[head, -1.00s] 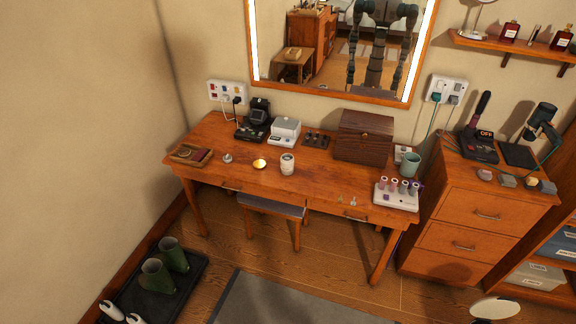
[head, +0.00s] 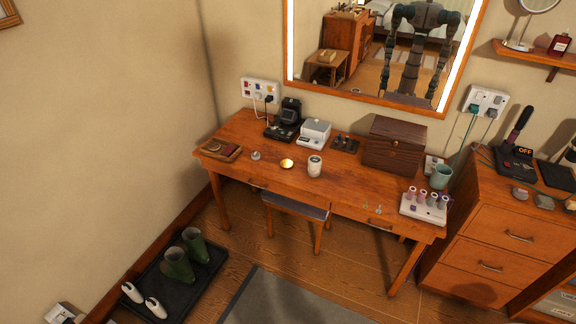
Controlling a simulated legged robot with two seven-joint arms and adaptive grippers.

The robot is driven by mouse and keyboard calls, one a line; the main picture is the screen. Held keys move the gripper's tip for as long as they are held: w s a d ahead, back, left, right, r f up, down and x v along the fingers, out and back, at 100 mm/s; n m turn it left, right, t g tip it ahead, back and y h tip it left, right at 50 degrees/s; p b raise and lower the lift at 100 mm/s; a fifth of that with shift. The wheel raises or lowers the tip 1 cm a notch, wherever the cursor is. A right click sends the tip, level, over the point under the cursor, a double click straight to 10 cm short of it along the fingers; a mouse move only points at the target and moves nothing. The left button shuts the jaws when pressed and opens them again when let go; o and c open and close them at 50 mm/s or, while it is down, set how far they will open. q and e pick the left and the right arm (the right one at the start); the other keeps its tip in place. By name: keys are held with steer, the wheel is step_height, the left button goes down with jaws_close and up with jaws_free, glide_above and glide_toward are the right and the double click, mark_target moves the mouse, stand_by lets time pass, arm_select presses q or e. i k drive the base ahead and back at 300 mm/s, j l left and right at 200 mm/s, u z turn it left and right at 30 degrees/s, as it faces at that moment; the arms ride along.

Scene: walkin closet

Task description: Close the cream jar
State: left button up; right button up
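A small white cylindrical container (head: 315,167) stands upright on the wooden desk (head: 345,195), near its middle. It looks like the cream jar, but I cannot tell for certain. A round, shiny gold disc (head: 287,163), perhaps its lid, lies on the desk just left of the container, apart from it. A small grey round item (head: 256,156) sits further left. Neither of my grippers is directly in view. My own body and arms show only as a reflection in the mirror.
A wooden tray (head: 208,154) lies at the desk's left end. Black (head: 285,122) and white (head: 314,134) devices and a dark wooden box (head: 395,145) stand along the back. A stool (head: 297,207) is tucked under the front. Boots (head: 179,265) stand on a floor tray at left.

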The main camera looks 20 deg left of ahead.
mark_target(314, 169)
steer(key=i+j, duration=0.2)
steer(key=i, duration=0.15)
steer(key=i+j, duration=0.2)
steer(key=i, duration=0.15)
steer(key=i+j+u, duration=0.1)
steer(key=i, duration=0.3)
steer(key=j, duration=0.05)
